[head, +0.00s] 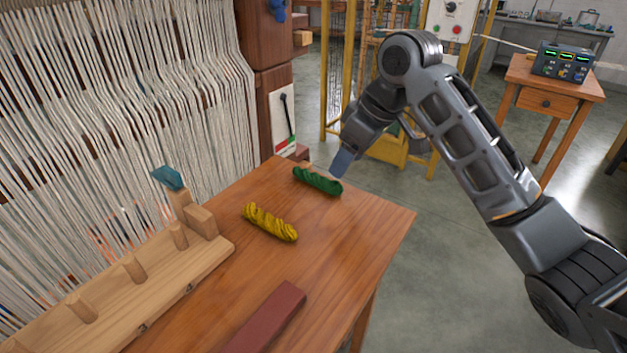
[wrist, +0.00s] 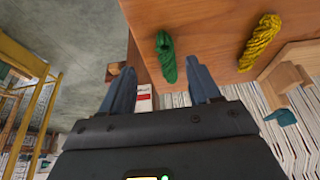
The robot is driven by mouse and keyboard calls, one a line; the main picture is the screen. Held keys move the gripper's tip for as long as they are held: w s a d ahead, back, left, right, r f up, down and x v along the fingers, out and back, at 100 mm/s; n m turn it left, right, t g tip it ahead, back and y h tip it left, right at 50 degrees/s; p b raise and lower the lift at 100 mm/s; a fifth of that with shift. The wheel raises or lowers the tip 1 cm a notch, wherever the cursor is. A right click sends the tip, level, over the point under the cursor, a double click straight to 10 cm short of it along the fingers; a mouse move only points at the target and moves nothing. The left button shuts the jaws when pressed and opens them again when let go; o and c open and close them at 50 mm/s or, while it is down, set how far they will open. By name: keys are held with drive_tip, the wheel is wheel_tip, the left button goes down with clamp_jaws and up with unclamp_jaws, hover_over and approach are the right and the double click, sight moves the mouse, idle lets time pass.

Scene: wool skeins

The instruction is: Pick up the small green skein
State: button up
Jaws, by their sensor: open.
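The small green skein (head: 317,181) is a twisted hank lying on the wooden table, near its far edge. In the wrist view the green skein (wrist: 166,58) shows ahead of my gripper, its near end in the gap between the fingers, closer to the right one. My gripper (wrist: 162,72) is open and empty, its two blue-grey fingers wide apart. In the head view my gripper (head: 342,163) hangs just behind the skein's right end, at the table's far edge. Only one finger shows clearly there. I cannot tell whether it touches the skein.
A yellow skein (head: 270,223) lies nearer on the table (head: 350,240); it also shows in the wrist view (wrist: 260,41). A dark red bar (head: 266,320) lies at the front. A pegged wooden rack (head: 130,290) and loom threads (head: 120,110) stand left. The table's right side is clear.

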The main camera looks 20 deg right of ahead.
sight(334, 181)
drive_tip(key=x, duration=0.6)
drive_tip(key=shift+s+a+f, duration=0.1)
drive_tip(key=shift+a+f, duration=0.25)
drive_tip(key=c, duration=1)
drive_tip(key=shift+r, duration=0.1)
drive_tip(key=shift+c, duration=0.2)
